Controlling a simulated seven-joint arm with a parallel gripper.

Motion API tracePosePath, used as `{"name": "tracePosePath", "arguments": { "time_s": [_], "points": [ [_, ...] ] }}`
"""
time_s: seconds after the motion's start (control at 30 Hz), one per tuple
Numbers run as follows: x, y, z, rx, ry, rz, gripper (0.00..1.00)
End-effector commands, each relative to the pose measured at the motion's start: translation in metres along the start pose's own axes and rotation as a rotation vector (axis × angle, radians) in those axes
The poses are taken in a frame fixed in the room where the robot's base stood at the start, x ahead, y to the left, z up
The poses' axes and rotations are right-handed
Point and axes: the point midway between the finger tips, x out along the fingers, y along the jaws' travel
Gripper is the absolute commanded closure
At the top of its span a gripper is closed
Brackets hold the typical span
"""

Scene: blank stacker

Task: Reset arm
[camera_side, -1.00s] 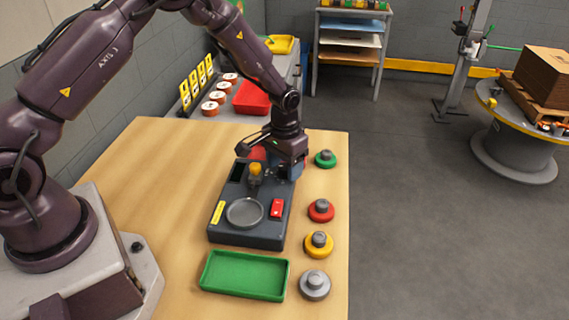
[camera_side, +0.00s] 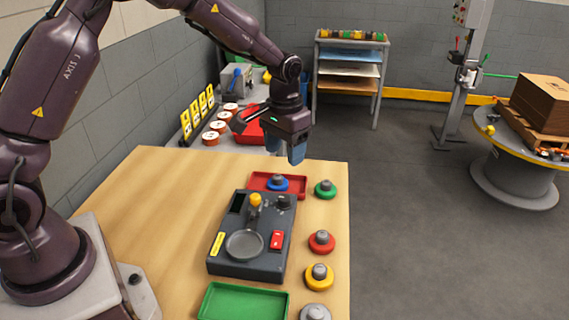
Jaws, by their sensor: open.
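My gripper (camera_side: 288,152) is open and empty. It hangs in the air above the far end of the wooden table, over the red tray. Its fingers point down and look blue-grey. My arm reaches in from the left. A dark grey machine (camera_side: 222,264) with a round plate (camera_side: 244,244), a yellow-knobbed lever (camera_side: 255,200) and a red switch (camera_side: 277,240) stands on the table, apart from the gripper. A blue round weight-like piece (camera_side: 278,184) is at the red tray (camera_side: 259,181) behind the machine, below the gripper.
Green (camera_side: 325,189), red (camera_side: 321,241), yellow (camera_side: 319,276) and grey (camera_side: 315,312) knobbed pieces line the table's right edge. A green tray (camera_side: 243,303) lies in front of the machine. A side bench with a red bin (camera_side: 249,133) stands behind. The table's left is clear.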

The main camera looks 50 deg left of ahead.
Motion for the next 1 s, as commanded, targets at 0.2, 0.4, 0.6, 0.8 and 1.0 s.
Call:
{"name": "tracePosePath", "arguments": {
  "time_s": [0.2,0.4,0.6,0.8,1.0],
  "points": [
    [-0.004,0.0,0.0,0.0,-0.001,0.0,0.41],
    [-0.003,0.0,0.001,0.008,-0.005,0.0,0.41],
    [-0.009,-0.002,0.04,0.03,-0.053,-0.004,0.41],
    [-0.064,-0.003,0.093,0.058,0.01,-0.006,0.41],
    [-0.111,-0.003,0.151,0.084,0.119,-0.002,0.41]
  ]
}}
